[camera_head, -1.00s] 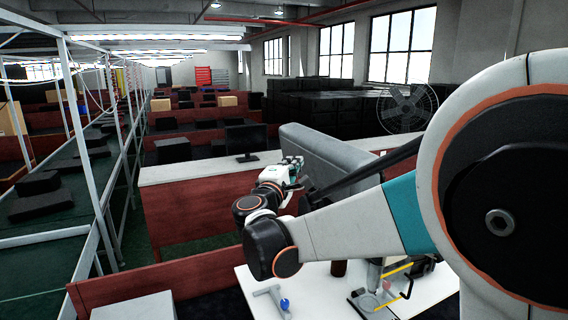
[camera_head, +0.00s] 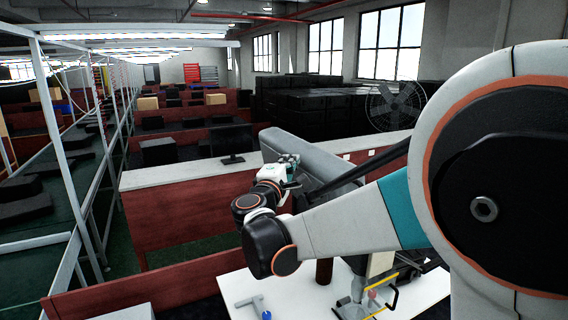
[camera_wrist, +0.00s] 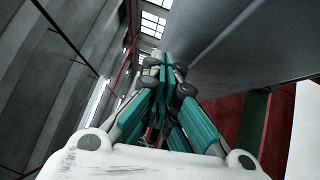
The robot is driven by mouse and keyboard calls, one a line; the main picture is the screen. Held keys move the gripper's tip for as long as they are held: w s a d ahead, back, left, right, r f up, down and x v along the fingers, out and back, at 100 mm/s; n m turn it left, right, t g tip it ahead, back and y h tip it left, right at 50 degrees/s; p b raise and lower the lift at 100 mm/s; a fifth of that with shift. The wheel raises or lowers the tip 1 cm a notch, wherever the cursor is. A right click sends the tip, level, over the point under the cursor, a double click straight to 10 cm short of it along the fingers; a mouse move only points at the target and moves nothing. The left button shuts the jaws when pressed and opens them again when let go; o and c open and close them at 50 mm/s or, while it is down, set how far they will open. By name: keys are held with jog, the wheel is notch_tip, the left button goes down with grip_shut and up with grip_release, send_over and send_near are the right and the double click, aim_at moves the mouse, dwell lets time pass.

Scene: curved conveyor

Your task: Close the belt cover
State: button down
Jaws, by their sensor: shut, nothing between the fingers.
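The belt cover appears as a long grey panel (camera_head: 318,152), raised and slanting behind my arm in the head view. In the wrist view, its broad grey face (camera_wrist: 235,38) fills the upper right. My gripper (camera_head: 292,160) is at the panel's left end in the head view, with its fingers pointing up. In the wrist view, the teal fingers of my gripper (camera_wrist: 168,68) are together and empty, with tips overlapping the cover's left edge. I cannot tell whether they touch it. My arm hides the cover's lower part and any hinge.
A white table (camera_head: 290,291) with a blue-tipped tool (camera_head: 252,304) and a yellow-handled device (camera_head: 380,290) lies below my arm. A red partition with a pale counter (camera_head: 190,175) and monitor (camera_head: 231,142) stands behind. A conveyor frame (camera_head: 62,150) runs along the left.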

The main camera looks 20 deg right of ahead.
aim_at(319, 151)
jog(key=d+r+m+g+p, duration=0.1)
jog(key=d+r, duration=0.1)
jog(key=d, duration=0.1)
jog(key=w+d+r+m+g+y+p, duration=0.1)
jog(key=d+r+p, duration=0.1)
jog(key=d, duration=0.1)
jog(key=d+r+m+g+y+p, duration=0.1)
jog(key=d+r+p, duration=0.1)
jog(key=d, duration=0.1)
jog(key=shift+w+d+m, duration=0.25)
jog(key=shift+w+m, duration=0.15)
jog(key=w+d+f+m+g+y, duration=0.1)
jog(key=w+d+m+g+y, duration=0.15)
jog(key=d, duration=0.65)
jog(key=w+d+f+m+g+y, duration=0.15)
jog(key=d+y, duration=0.25)
jog(key=d, duration=0.5)
jog(key=w+d+f+m+y+b, duration=0.1)
jog(key=d+f+m+y+b, duration=0.1)
jog(key=d+f, duration=0.5)
jog(key=shift+f+y+b, duration=0.2)
jog(key=shift+y+b, duration=0.25)
jog(key=shift+b, duration=0.2)
